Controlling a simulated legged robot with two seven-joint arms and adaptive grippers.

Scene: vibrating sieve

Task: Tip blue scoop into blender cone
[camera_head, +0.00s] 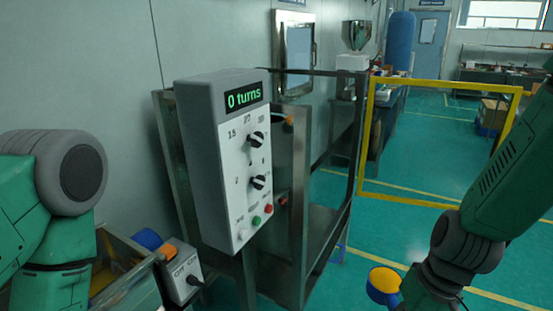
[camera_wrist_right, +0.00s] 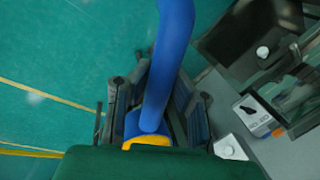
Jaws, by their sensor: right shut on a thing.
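The blue scoop (camera_head: 384,287) shows at the bottom right of the head view, its round face yellow-orange. In the right wrist view its long blue handle (camera_wrist_right: 168,65) runs between the fingers of my right gripper (camera_wrist_right: 157,105), which is shut on it. In the head view my right arm comes in from the right and its gripper is out of sight. My left arm shows at the left edge; its gripper is not in view. I cannot identify the blender cone for certain; a funnel-shaped metal hopper (camera_head: 357,36) stands far back.
A grey control box (camera_head: 220,165) reading "0 turns" stands on a metal frame (camera_head: 330,215) mid-view. A small labelled box (camera_head: 183,270) and an open bin (camera_head: 125,292) are at lower left. A yellow rail frame (camera_head: 440,84) stands behind.

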